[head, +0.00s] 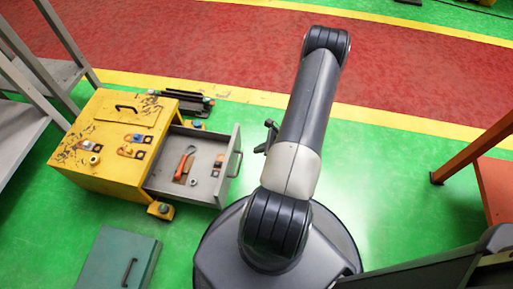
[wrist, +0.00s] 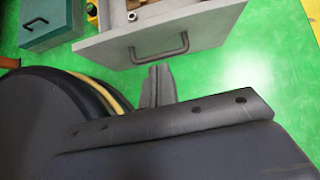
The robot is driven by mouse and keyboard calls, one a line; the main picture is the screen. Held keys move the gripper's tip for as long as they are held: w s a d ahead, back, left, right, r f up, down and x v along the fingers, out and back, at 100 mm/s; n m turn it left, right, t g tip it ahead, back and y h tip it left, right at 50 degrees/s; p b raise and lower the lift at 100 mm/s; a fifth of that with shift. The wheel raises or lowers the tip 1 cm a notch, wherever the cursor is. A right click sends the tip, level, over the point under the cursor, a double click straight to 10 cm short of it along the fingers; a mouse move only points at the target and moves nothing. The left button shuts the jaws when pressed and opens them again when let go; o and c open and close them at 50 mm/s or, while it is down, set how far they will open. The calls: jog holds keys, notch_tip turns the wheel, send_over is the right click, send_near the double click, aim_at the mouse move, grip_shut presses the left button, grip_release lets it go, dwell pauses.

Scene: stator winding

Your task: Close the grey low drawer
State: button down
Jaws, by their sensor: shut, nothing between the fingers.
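The grey low drawer (head: 207,185) is pulled out of the right side of the yellow cabinet (head: 118,163). Its front panel has a dark bar handle (head: 238,164). In the wrist view the drawer front (wrist: 206,25) spans the top, with its handle (wrist: 160,50) hanging just beyond my fingertips. My gripper (wrist: 157,72) is shut and empty, pointing at the drawer front near the handle. Whether it touches the drawer I cannot tell. In the head view my gripper (head: 268,138) shows partly beside my arm, right of the drawer and apart from it.
Inside the drawer lie red-handled pliers (head: 185,163) and small parts. A teal box (head: 120,258) with a handle stands in front of the cabinet. Grey metal framing (head: 50,75) is at left, an orange frame (head: 478,150) at right. Green floor is clear between drawer and arm.

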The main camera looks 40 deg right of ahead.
jog(key=d, duration=0.1)
jog(key=b, duration=0.4)
send_near(231, 154)
jog(key=shift+x, duration=3.15)
jog(key=shift+s+d+f, duration=0.1)
jog(key=shift+d+f, duration=0.05)
jog(key=shift+d, duration=0.05)
